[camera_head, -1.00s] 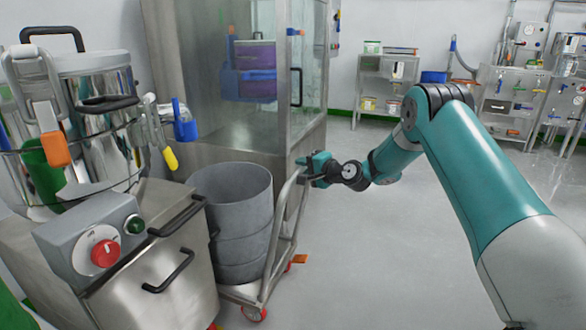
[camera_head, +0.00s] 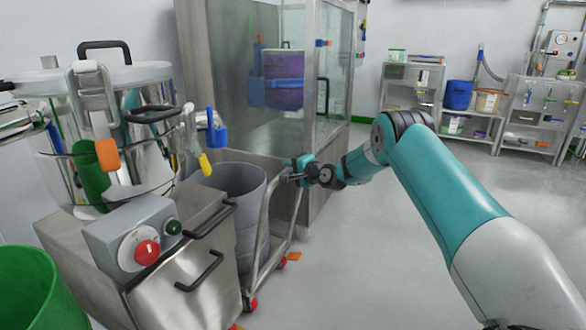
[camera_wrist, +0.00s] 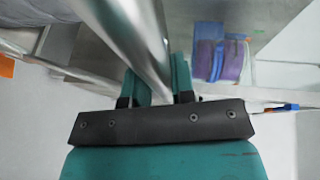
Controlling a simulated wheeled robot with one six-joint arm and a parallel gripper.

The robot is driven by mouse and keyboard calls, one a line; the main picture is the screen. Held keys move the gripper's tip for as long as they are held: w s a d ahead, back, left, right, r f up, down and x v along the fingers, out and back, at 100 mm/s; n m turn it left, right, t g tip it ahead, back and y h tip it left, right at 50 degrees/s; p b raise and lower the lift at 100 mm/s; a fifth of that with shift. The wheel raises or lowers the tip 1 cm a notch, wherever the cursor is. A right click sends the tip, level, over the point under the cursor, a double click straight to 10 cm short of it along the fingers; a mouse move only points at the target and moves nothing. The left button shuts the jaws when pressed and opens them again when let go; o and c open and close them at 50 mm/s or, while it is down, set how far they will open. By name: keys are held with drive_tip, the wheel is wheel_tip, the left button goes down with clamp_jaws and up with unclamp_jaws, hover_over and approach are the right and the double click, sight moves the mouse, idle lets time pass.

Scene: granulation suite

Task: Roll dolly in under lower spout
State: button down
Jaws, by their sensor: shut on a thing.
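The dolly (camera_head: 263,232) is a grey tube frame on red-wheeled casters, standing beside the steel machine on the left. A grey open-topped drum (camera_head: 250,205) stands on it, its left side partly hidden by the machine. My gripper (camera_head: 296,173) is shut on the upper part of the dolly's handle. In the wrist view the handle tube (camera_wrist: 131,32) runs between the two teal fingers (camera_wrist: 156,88). I cannot make out the lower spout; the machine may hide it.
The steel machine (camera_head: 185,275) with a red knob and a shiny vessel (camera_head: 120,120) fills the left. A green bin (camera_head: 38,290) stands at front left. A glass-doored steel cabinet (camera_head: 235,95) rises behind the dolly. Floor to the right is clear; shelves line the back wall.

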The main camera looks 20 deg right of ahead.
drive_tip(key=shift+r, duration=0.1)
drive_tip(key=c, duration=1)
unclamp_jaws()
drive_tip(key=shift+w+a, duration=0.1)
drive_tip(key=shift+a, duration=0.1)
drive_tip(key=shift+d, duration=0.1)
drive_tip(key=shift+s+d, duration=0.1)
drive_tip(key=shift+s, duration=0.1)
drive_tip(key=p+v, duration=0.3)
drive_tip(key=v, duration=1.4)
